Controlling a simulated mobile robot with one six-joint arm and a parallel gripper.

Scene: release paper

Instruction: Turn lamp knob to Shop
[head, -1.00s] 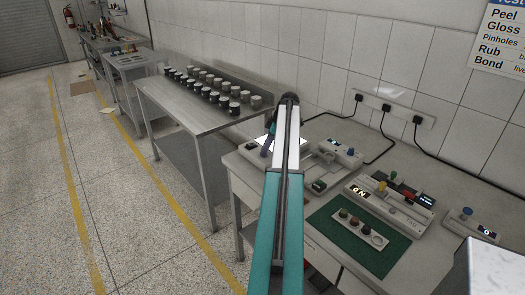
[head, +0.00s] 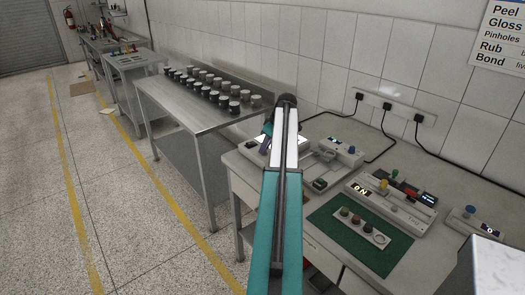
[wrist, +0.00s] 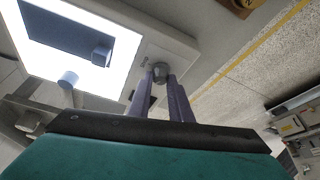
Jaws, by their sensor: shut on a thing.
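The lamp box (wrist: 170,40) is a pale housing with a brightly lit panel (wrist: 70,12), at the upper left of the wrist view. Its round grey knob (wrist: 161,69) sits near the box's edge, beside small lettering too blurred to read. My gripper (wrist: 160,78) has its two purple fingers on either side of the knob, shut on it. In the head view my arm covers much of the lamp box, and only part of the lit panel (head: 263,146) shows; the knob is hidden there.
A dark blue sheet (wrist: 60,30) with a small block lies on the lit panel. To the right on the bench are a device with a blue knob (head: 351,150), an "ON" device (head: 405,213) and a green mat (head: 385,258). A steel table (head: 170,98) holds several cups.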

